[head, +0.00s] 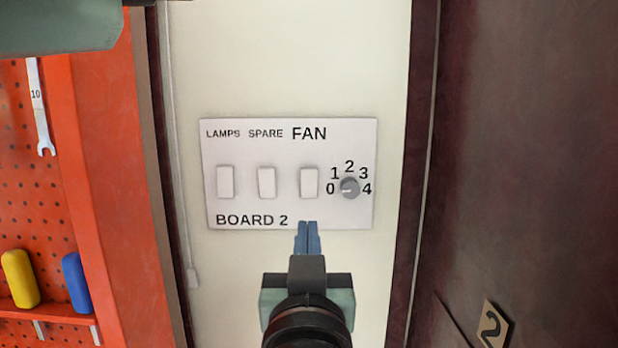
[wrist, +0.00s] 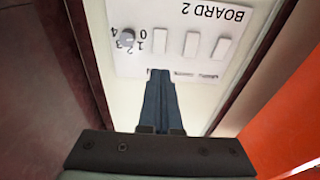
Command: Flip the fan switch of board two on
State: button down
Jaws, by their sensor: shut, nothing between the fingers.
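Board 2 (head: 290,218) is a white panel on a pale wall strip, with three white rocker switches. The fan switch (head: 309,182) is the right one, under the word FAN. In the upside-down wrist view the fan switch (wrist: 168,41) is nearest the knob. I cannot tell which way it is tipped. My gripper (head: 307,224) is shut and empty. In the head view its blue fingertips show just below the fan switch, over the board's lower edge. In the wrist view the fingers (wrist: 160,73) overlap the label edge and hide the word FAN; contact cannot be told.
The lamps switch (head: 226,182) and spare switch (head: 266,182) are left of the fan switch. A grey knob (head: 349,187) marked 0 to 4 is close on its right. An orange pegboard (head: 62,190) stands left; a dark door-like panel (head: 530,150) with a 2 tag stands right.

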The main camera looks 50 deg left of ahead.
jog(key=p, duration=0.7)
send_near(309, 176)
jog(key=x, duration=0.6)
jog(key=shift+w+a, duration=0.25)
jog(key=shift+a, duration=0.15)
jog(key=shift+w+a+b, duration=0.15)
jog(key=shift+b, duration=0.3)
jog(key=shift+r, duration=0.1)
